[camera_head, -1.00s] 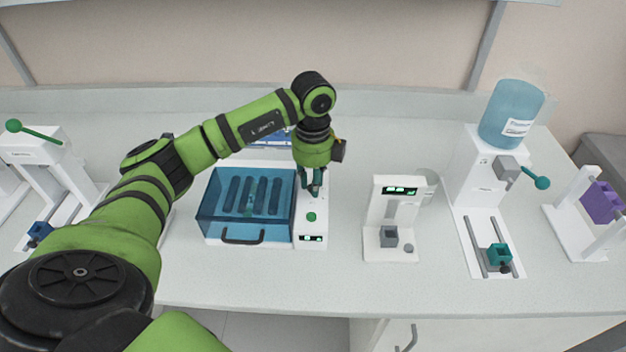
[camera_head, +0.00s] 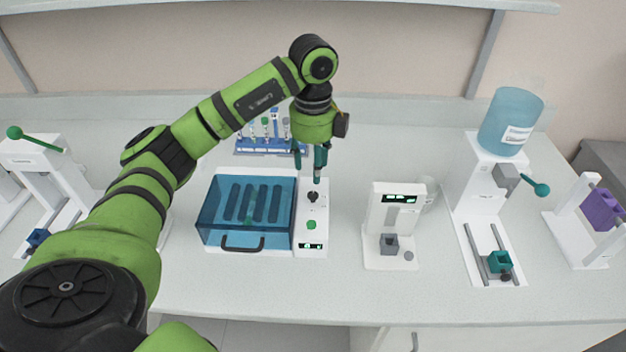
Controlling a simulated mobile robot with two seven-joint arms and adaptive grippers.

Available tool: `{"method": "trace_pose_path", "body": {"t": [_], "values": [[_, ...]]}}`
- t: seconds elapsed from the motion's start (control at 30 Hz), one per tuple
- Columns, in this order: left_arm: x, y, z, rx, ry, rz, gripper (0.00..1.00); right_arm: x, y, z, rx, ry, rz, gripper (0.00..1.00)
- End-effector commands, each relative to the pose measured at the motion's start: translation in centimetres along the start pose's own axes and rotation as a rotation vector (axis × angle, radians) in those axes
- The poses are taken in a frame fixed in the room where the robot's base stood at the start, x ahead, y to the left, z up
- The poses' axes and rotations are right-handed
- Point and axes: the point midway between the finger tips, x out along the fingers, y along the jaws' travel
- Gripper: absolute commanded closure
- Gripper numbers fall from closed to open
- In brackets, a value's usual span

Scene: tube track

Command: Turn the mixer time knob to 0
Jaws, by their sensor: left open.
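The mixer (camera_head: 309,220) is a white panel beside a box with a blue see-through lid (camera_head: 210,212) and a dark handle. On the panel are a black knob (camera_head: 313,196), a green button (camera_head: 311,225) and a small display (camera_head: 311,246) too small to read. My left gripper (camera_head: 312,172) points down above the panel's far end. Its teal fingers are apart with nothing between them. The knob shows just below the fingertips, apart from them. My right gripper is not in view.
A blue rack with tubes (camera_head: 262,138) stands behind the mixer. A white device with a display (camera_head: 393,225) stands to the right, then a dispenser with a blue bottle (camera_head: 510,120) and a stand with a purple block (camera_head: 602,209). The counter in front is clear.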

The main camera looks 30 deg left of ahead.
Motion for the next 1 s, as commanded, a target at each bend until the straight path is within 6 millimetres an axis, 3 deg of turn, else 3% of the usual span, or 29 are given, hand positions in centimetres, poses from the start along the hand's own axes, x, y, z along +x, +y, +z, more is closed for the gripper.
{"method": "trace_pose_path", "body": {"t": [0.1,0.3,1.0], "values": [[-2.3,-0.1,0.0,0.0,-0.002,-0.002,0.52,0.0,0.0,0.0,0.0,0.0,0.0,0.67],[-3.9,0.0,0.0,-0.001,0.0,0.0,0.52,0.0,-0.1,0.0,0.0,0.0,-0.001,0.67],[-4.2,0.0,0.0,-0.001,0.0,0.002,0.52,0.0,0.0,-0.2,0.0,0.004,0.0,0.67]]}}
